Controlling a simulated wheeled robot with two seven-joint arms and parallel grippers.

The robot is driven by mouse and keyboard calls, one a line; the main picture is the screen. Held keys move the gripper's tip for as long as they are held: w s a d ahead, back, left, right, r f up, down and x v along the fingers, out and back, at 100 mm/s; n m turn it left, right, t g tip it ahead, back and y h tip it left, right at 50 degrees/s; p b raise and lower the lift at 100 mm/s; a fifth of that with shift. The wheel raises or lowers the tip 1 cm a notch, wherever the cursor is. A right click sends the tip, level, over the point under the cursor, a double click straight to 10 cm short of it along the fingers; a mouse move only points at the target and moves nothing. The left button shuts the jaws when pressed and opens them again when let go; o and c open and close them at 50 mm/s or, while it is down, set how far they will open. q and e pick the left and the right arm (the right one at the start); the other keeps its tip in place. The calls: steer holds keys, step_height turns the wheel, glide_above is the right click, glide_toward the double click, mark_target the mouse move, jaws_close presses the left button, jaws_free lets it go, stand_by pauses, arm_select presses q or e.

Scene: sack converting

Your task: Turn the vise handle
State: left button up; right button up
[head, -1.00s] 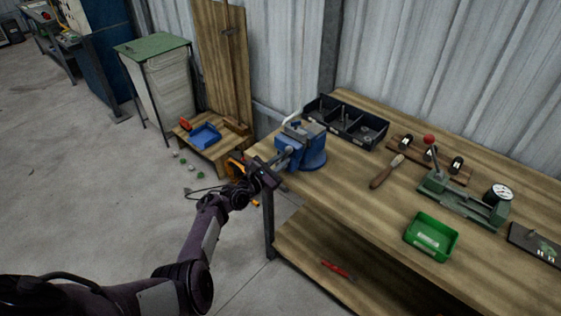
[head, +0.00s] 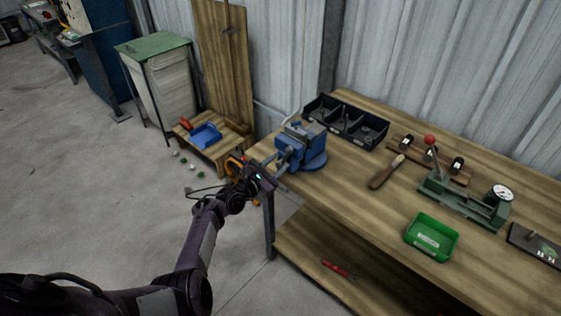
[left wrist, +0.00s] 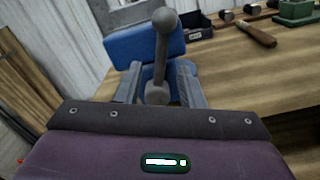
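The blue vise (head: 301,147) stands on the near left corner of the wooden workbench. Its grey handle, a bar with a ball end, shows in the left wrist view (left wrist: 164,45), nearly upright and leaning a little right. My left gripper (head: 272,174) is at the vise's front left side in the head view. In the left wrist view its two grey fingers (left wrist: 159,84) are apart, on either side of the screw end and the lower handle, with gaps visible. Contact with the handle cannot be made out. My right gripper is not in view.
On the workbench (head: 345,195) are a black divided bin (head: 345,122), a wooden-handled tool (head: 387,171), a green fixture with a red knob (head: 465,203) and a green tray (head: 431,237). A low wooden stand with a blue tray (head: 206,136) is behind my left forearm.

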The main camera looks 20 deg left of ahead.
arm_select(q)
steer(key=v, duration=0.6)
steer(key=shift+s, duration=0.1)
steer(key=s+d+f+m+g+y+b, duration=0.1)
steer(key=s+d+f+m+g, duration=0.15)
steer(key=s+f+m, duration=0.6)
steer(key=s+d+f+m+g+y+b, duration=0.1)
steer(key=s+d+f+g, duration=0.2)
steer(key=f, duration=1.1)
steer(key=s+d+f+m+g+y+b, duration=0.1)
steer(key=s+d+f+m+g, duration=0.15)
steer(key=s+f+m, duration=0.5)
steer(key=s+f+m+g+y+b, duration=0.1)
steer(key=s+f+m, duration=0.3)
steer(key=s, duration=0.7)
steer(key=s+a+f+m+g+y+b, duration=0.1)
steer(key=s+f+m+g, duration=0.3)
steer(key=s+f, duration=0.5)
steer(key=s+a+f+m+g+y, duration=0.1)
steer(key=s+f+m+g, duration=0.2)
steer(key=s, duration=1.1)
step_height(320, 180, down, 3)
steer(key=shift+f+m+b, duration=0.25)
steer(key=shift+m+b, duration=0.15)
steer(key=shift+m, duration=0.8)
steer(key=shift+w+a, duration=0.15)
